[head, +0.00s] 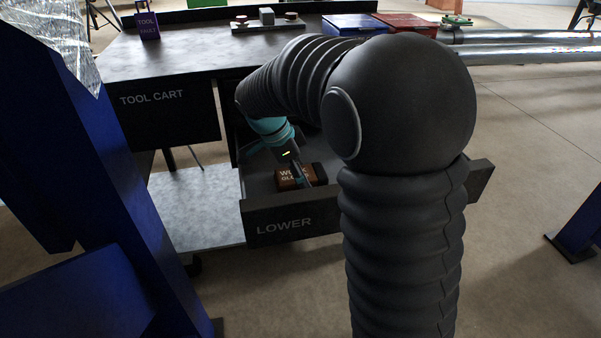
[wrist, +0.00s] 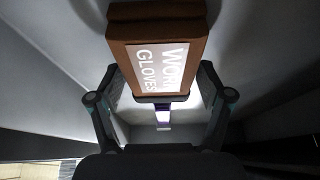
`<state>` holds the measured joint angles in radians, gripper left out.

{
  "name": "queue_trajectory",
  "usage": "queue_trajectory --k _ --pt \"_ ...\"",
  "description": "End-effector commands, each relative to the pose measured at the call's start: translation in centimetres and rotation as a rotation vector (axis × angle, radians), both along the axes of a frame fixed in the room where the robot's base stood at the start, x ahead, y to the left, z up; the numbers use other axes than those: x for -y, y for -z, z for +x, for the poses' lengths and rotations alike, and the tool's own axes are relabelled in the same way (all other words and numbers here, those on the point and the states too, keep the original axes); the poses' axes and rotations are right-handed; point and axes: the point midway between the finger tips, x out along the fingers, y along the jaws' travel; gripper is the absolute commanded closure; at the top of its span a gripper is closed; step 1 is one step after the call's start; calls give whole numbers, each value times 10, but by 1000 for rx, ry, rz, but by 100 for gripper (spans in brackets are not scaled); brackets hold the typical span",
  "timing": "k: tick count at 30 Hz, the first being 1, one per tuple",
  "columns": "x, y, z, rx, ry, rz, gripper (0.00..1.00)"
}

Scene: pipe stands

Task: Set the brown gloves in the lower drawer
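The brown gloves (head: 290,178), a brown block-like bundle with a white WORK GLOVES label, are inside the pulled-out lower drawer (head: 283,224). My gripper (head: 300,172) reaches down into the drawer at the gloves. In the wrist view the gloves (wrist: 160,48) fill the upper middle, label facing the camera. The spread fingers of my gripper (wrist: 159,68) stand on either side, with light gaps along the nearer part. The fingertips are close beside the gloves; contact is hard to tell. My arm hides the drawer's right part.
The tool cart top (head: 180,52) carries a purple box (head: 147,26), a blue box (head: 352,24), a red box (head: 405,25) and a grey block fixture (head: 267,20). A blue post (head: 75,150) stands close at left. Metal pipes (head: 525,46) lie at upper right.

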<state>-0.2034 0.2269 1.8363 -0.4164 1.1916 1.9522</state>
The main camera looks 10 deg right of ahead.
Motion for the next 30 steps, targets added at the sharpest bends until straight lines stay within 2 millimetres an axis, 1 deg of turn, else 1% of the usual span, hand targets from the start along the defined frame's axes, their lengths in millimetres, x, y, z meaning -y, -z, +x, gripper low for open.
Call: queue_trajectory --k 9,10,12,23,30 --pt "0 0 0 0 0 0 22" --pt "0 0 0 0 0 0 17" --pt "0 0 0 0 0 0 0" --pt "0 0 0 0 0 0 0" --pt "-3 -9 0 0 0 0 0"
